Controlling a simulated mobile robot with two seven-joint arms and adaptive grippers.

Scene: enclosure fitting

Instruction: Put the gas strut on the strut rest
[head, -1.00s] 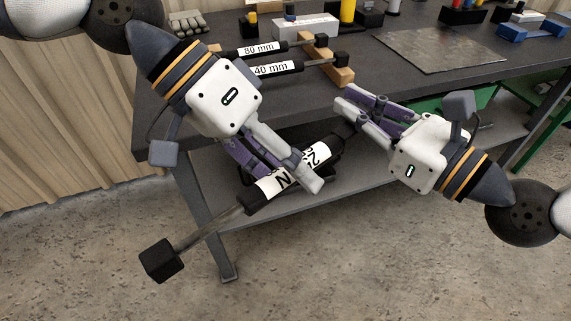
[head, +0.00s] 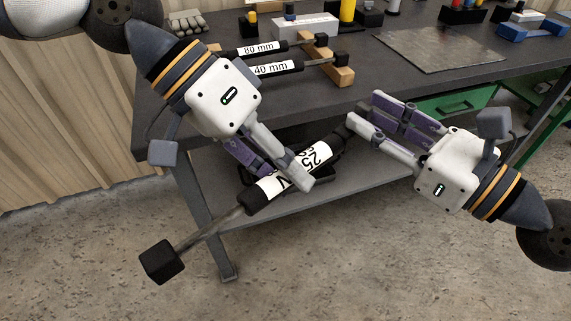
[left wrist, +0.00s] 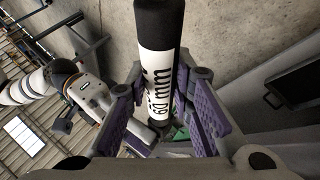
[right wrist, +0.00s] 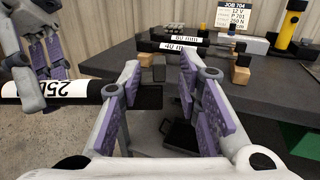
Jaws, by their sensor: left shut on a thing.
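My left gripper (head: 281,176) is shut on a gas strut (head: 317,152), around its white-labelled black body, and holds it tilted in the air in front of the bench. The label shows "25" in the head view and "60 mm" in the left wrist view (left wrist: 157,62). The rod ends in a black block (head: 158,261) at lower left. My right gripper (head: 364,106) is open and empty, just right of the strut's upper end. The wooden strut rest (head: 343,77) on the bench bears an 80 mm strut (head: 262,49) and a 40 mm strut (head: 274,69).
The dark bench (head: 420,85) has a metal plate (head: 440,48) right of the rest. Several small parts in holders stand along the back. A lower shelf (head: 350,180) and a green drawer (head: 455,104) sit under the top.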

